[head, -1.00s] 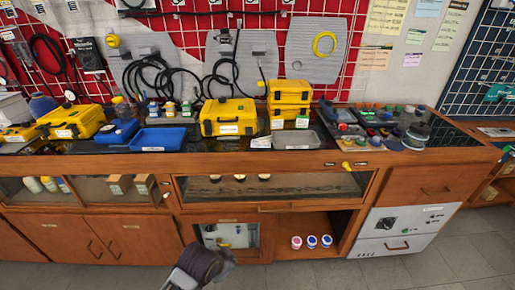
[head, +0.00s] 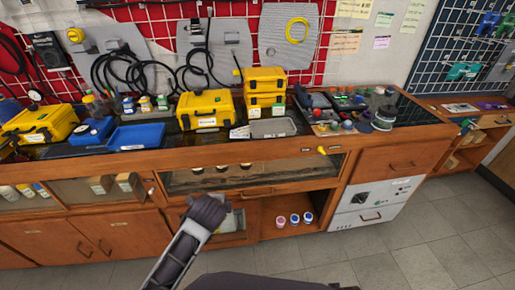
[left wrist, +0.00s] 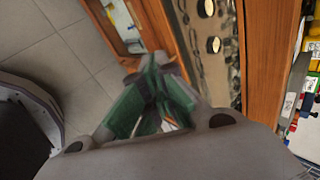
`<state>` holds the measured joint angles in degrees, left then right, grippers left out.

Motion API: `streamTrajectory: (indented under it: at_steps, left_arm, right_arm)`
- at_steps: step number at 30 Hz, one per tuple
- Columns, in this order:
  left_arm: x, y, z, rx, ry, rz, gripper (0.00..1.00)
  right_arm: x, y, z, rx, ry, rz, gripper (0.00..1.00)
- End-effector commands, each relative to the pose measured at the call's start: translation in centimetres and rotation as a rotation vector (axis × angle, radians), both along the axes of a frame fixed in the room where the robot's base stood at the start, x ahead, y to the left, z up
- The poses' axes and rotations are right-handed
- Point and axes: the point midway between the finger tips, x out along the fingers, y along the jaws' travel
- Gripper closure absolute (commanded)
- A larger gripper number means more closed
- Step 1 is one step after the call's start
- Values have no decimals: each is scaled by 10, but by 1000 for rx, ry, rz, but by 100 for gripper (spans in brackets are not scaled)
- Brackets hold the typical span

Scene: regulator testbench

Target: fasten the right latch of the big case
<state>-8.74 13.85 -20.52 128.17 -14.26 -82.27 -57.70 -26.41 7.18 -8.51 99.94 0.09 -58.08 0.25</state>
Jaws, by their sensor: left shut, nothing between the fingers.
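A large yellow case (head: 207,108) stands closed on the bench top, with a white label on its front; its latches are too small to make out. Another yellow case (head: 40,127) stands at the left end, and I cannot tell its latch state either. My left gripper (left wrist: 152,98) shows in the left wrist view with its green fingers together and nothing between them. In the head view my left arm reaches up in front of the lower cabinets, below and apart from the cases; its fingertips are not clear there. My right gripper is not in view.
Two stacked small yellow cases (head: 265,88) stand right of the middle case, behind a grey tray (head: 273,128). A blue tray (head: 147,136) lies to its left. The wooden bench front (head: 300,149) lies between my arm and the bench top. Floor at the right is clear.

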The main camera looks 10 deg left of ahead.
Motion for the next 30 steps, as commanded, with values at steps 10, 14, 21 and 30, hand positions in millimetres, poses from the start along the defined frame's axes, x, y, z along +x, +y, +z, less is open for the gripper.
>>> streamTrajectory:
  at_steps: [10,14,21,30]
  left_arm:
    - [42,-5,28,280,-58,-229,100]
    - [57,-6,39,389,-75,-308,100]
    - [84,-9,59,601,-100,-446,100]
    - [116,-12,88,882,-114,-595,100]
  right_arm:
    - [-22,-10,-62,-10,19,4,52]
    - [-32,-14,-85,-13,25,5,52]
    - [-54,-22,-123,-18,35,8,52]
    - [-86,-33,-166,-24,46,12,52]
